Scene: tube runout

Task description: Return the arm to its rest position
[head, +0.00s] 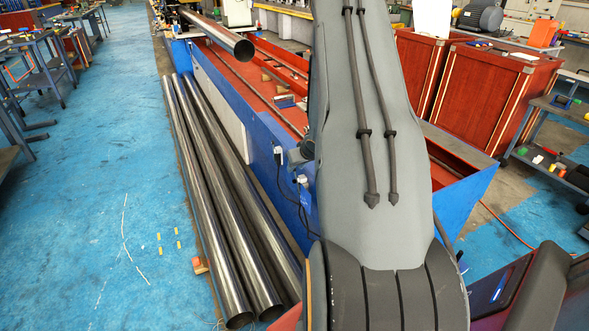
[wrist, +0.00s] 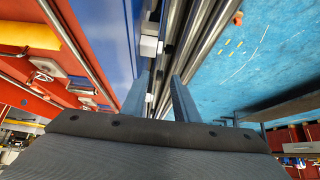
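My arm (head: 375,130) rises through the middle of the head view and hides part of the blue machine behind it. My gripper (wrist: 158,80) shows in the wrist view with its two grey-blue fingers apart and nothing held between them. Steel tubes and a small white block (wrist: 150,46) on the machine's side appear beyond the fingers. I cannot make out the gripper in the head view.
Long steel tubes (head: 225,200) lie on the floor beside the blue and red machine (head: 235,85). Another tube (head: 220,35) lies above the machine bed. Red cabinets (head: 470,85) and a cart (head: 560,130) stand right. Blue floor (head: 100,190) is largely clear at left.

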